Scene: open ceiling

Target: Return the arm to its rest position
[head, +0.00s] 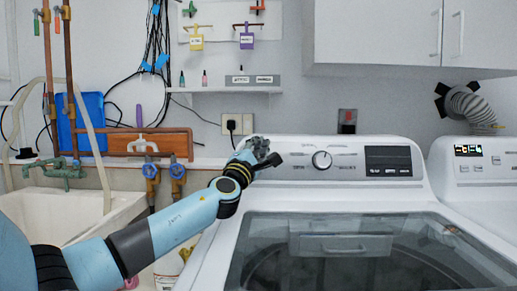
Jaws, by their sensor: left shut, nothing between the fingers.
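My left arm comes in from the lower left in blue and dark grey. Its left gripper (264,156) is shut and empty, in front of the left end of the washer's control panel. I cannot tell whether it touches the panel. My right gripper is not in view.
The white washing machine (207,262) has a closed glass lid (340,262) and a round dial (322,160). A second white machine (470,180) stands at the right. A sink (30,212) with taps (143,145) is at the left. White cabinets (385,30) hang above.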

